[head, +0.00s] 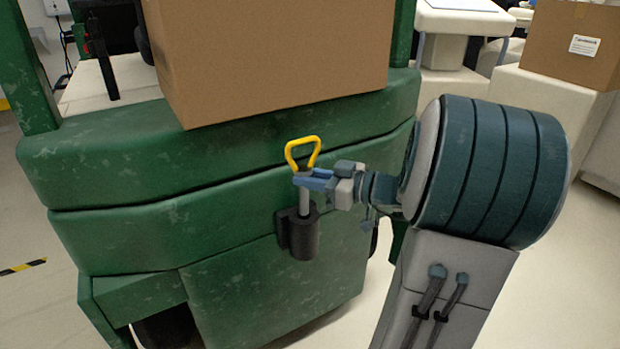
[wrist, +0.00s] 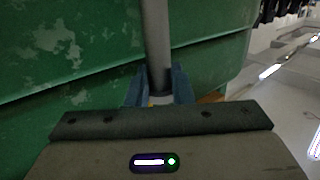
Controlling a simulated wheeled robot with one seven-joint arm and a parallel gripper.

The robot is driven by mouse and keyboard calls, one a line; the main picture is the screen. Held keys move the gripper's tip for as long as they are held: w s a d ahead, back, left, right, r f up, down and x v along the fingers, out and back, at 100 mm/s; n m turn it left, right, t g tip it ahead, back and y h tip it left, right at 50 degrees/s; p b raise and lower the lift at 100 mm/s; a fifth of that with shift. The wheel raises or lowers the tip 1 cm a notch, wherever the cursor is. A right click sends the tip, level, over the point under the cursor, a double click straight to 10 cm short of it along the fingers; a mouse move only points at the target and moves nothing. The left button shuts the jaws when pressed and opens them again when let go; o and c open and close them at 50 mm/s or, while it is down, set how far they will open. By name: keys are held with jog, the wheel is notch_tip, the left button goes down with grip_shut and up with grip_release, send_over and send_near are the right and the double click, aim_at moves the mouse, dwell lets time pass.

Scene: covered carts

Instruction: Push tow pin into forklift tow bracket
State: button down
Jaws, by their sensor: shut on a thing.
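The tow pin is a grey metal rod (head: 304,200) with a yellow loop handle (head: 302,152) on top. It stands upright, its lower end inside the black tow bracket (head: 303,236) on the back of the green forklift (head: 130,225). My gripper (head: 308,181) is shut on the rod just below the yellow handle and above the bracket. In the wrist view the grey rod (wrist: 155,40) runs between my blue fingers (wrist: 158,90). The part of the pin inside the bracket is hidden.
A large cardboard box (head: 270,55) sits on the forklift above the bracket. Another box (head: 573,45) rests on a pale covered cart (head: 545,105) at the right. Open pale floor lies to the left and right of the forklift.

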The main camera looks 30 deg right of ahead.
aim_at(308, 213)
jog(key=shift+f+b, duration=4.55)
jog(key=shift+b, duration=1.05)
jog(key=c, duration=1.3)
grip_release()
jog(key=shift+o, duration=0.6)
jog(key=shift+f, duration=0.1)
jog(key=p+v, duration=0.3)
jog(key=v, duration=1)
jog(key=shift+s+d+p, duration=0.25)
jog(key=shift+s+p, duration=0.05)
jog(key=shift+p, duration=0.05)
